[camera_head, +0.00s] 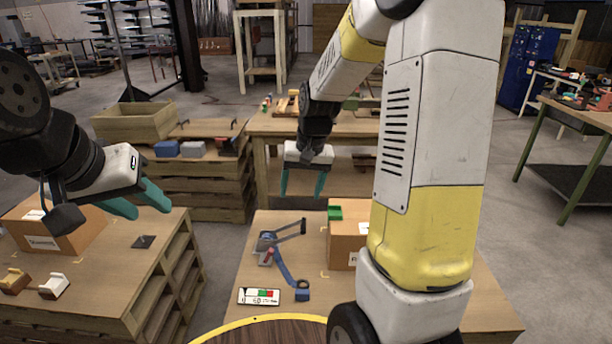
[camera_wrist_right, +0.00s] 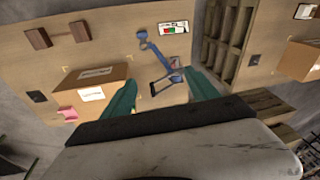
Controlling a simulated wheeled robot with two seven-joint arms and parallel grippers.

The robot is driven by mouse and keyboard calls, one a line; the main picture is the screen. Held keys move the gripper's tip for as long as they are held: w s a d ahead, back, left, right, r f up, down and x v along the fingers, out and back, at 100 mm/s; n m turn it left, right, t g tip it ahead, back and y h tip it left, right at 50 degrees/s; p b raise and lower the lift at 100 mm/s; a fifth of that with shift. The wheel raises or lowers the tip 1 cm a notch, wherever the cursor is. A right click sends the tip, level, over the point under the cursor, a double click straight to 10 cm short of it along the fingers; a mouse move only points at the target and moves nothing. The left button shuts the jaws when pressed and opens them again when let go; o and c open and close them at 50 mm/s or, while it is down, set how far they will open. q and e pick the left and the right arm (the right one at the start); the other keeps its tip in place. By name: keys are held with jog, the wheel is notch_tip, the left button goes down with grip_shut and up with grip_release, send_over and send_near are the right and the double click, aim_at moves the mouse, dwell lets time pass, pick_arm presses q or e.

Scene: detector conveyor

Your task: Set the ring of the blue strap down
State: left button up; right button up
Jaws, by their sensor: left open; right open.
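The blue strap (camera_head: 284,271) lies on the middle table, with a blue block at its near end and a dark grey ring (camera_head: 290,231) at its far end. In the right wrist view the strap (camera_wrist_right: 157,55) runs up from the dark ring (camera_wrist_right: 166,84), which lies between my fingers in the picture. My right gripper (camera_head: 302,191) is open and empty above and beyond the ring, apart from it. My left gripper (camera_head: 145,205) is open and empty over the left table. Whether the ring rests fully flat is hard to tell.
A cardboard box (camera_head: 342,244) with a green piece (camera_head: 334,212) on it stands right of the strap. A white label card (camera_head: 259,296) lies near the strap's near end. Another box (camera_head: 62,232) stands on the left table. My right arm hides the table's right part.

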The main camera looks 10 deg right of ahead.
jog(key=s+r+n+t, duration=0.1)
jog(key=s+r+t, duration=0.1)
jog(key=s+r, duration=0.5)
jog(key=s+a+r+n+t, duration=0.1)
jog(key=s+r+t, duration=0.1)
jog(key=s+r, duration=0.5)
jog(key=s, duration=0.5)
jog(key=shift+s+r+y, duration=0.2)
jog(key=shift+s+y, duration=0.1)
jog(key=shift+s, duration=0.1)
